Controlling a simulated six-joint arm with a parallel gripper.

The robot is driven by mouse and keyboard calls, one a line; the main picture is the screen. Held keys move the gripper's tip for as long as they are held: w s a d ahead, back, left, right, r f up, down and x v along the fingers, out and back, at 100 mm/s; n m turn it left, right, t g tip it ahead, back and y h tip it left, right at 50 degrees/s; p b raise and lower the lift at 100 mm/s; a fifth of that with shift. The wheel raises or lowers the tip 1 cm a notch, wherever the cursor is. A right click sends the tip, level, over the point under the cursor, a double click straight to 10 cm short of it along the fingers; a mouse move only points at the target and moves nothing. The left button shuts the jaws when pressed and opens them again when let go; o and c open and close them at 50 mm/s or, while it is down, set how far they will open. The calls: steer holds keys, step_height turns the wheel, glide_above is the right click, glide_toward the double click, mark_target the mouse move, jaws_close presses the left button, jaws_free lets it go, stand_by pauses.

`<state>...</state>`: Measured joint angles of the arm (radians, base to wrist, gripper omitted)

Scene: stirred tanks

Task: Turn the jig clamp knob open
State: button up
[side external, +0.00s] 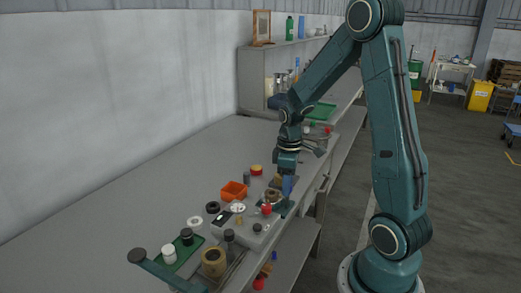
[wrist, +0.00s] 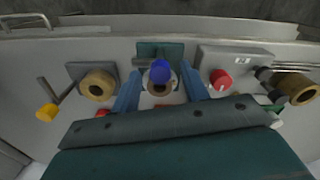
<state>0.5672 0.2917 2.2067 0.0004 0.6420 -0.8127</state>
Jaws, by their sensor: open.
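In the wrist view a round blue knob (wrist: 160,71) sits over a brass-coloured round part (wrist: 160,89) on a dark green plate (wrist: 160,49). I take it for the jig clamp knob, though no label shows. My gripper (wrist: 162,80) is open, with one blue finger on each side of the knob and visible gaps between. The knob's height relative to the fingertips is unclear. In the side view my gripper (side external: 287,190) points down at the bench's front edge, above the dark green plate (side external: 284,208). The knob cannot be made out there.
In the wrist view a grey box with a red knob (wrist: 220,79) stands close right of my fingers. A brass part (wrist: 98,85) and a yellow-tipped lever (wrist: 47,112) lie left. In the side view an orange bin (side external: 233,191) stands behind; the bench's left rear is clear.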

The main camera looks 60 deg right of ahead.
steer(key=shift+r, duration=0.1)
step_height(320, 180, up, 14)
stand_by(0.7)
steer(key=shift+a, duration=0.1)
steer(key=s+a+r+m+t, duration=0.1)
steer(key=s+a+t, duration=0.1)
steer(key=s+a, duration=0.3)
steer(key=s+a+r+m+t, duration=0.1)
steer(key=s+a, duration=0.5)
steer(key=a, duration=0.7)
steer(key=r+t, duration=0.1)
steer(key=t, duration=0.1)
steer(key=shift+a+r+m+t, duration=0.15)
steer(key=shift+m+t, duration=0.15)
steer(key=shift+m, duration=0.1)
